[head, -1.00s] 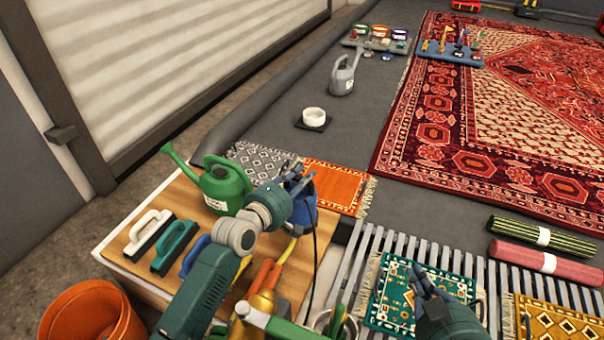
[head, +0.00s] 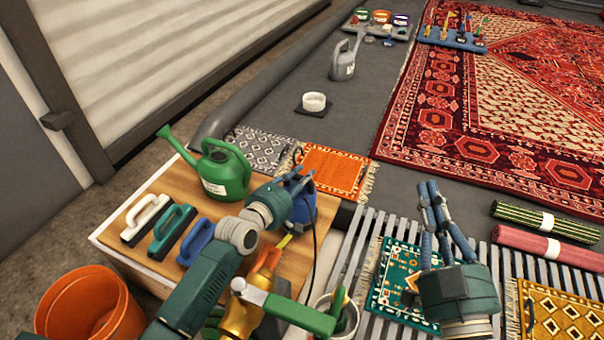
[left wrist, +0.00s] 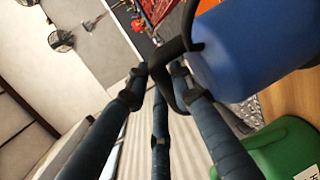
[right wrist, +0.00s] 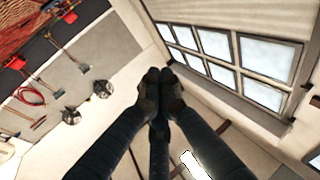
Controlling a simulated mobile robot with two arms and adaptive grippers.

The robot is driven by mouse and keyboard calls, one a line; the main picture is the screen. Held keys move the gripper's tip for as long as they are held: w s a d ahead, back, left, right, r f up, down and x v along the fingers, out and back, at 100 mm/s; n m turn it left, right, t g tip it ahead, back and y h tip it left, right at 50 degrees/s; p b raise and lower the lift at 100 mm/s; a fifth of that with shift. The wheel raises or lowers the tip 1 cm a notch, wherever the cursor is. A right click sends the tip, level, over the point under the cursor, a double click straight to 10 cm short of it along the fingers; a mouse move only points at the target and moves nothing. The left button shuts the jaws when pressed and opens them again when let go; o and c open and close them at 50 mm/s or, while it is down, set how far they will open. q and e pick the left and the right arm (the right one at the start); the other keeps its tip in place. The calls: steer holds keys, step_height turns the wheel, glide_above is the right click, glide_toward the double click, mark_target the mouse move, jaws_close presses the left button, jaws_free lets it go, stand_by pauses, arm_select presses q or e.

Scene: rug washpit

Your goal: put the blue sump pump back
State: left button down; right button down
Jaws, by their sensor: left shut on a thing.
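The blue sump pump (head: 303,207) is at the right back part of the wooden bench top (head: 150,192), with its dark cord hanging down. I cannot tell whether its base touches the bench. My left gripper (head: 292,180) is shut on the pump's black handle. In the left wrist view the fingers (left wrist: 160,75) close around that handle, beside the blue pump body (left wrist: 250,45). My right gripper (head: 428,187) is empty, raised over the slatted grate near the green rug. In the right wrist view its fingertips (right wrist: 160,80) are together.
The green watering can (head: 222,172) stands just left of the pump. White, teal and blue brushes (head: 197,242) lie along the bench. A yellow sprayer (head: 262,290) and a pot are nearer me. An orange bucket (head: 90,305) is at front left.

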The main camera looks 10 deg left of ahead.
arm_select(q)
steer(key=shift+w+f, duration=0.1)
steer(key=shift+f, duration=0.1)
arm_select(e)
steer(key=shift+s+a+r+t+y, duration=0.15)
steer(key=shift+r+t, duration=0.1)
steer(key=shift+r, duration=0.3)
steer(key=shift+s+d+r+t+y, duration=0.1)
steer(key=shift+s+r+t, duration=0.15)
steer(key=shift+r, duration=0.35)
steer(key=shift+s+a+r+t+y, duration=0.15)
steer(key=shift+r+t, duration=0.15)
steer(key=shift+r, duration=0.25)
arm_select(q)
steer(key=shift+f, duration=0.1)
arm_select(e)
steer(key=shift+d, duration=0.1)
arm_select(q)
steer(key=c, duration=1.6)
jaws_free()
steer(key=shift+f, duration=0.35)
steer(key=shift+o, duration=0.6)
arm_select(e)
steer(key=shift+r, duration=0.15)
arm_select(q)
steer(key=shift+s+r, duration=0.1)
steer(key=shift+s, duration=0.1)
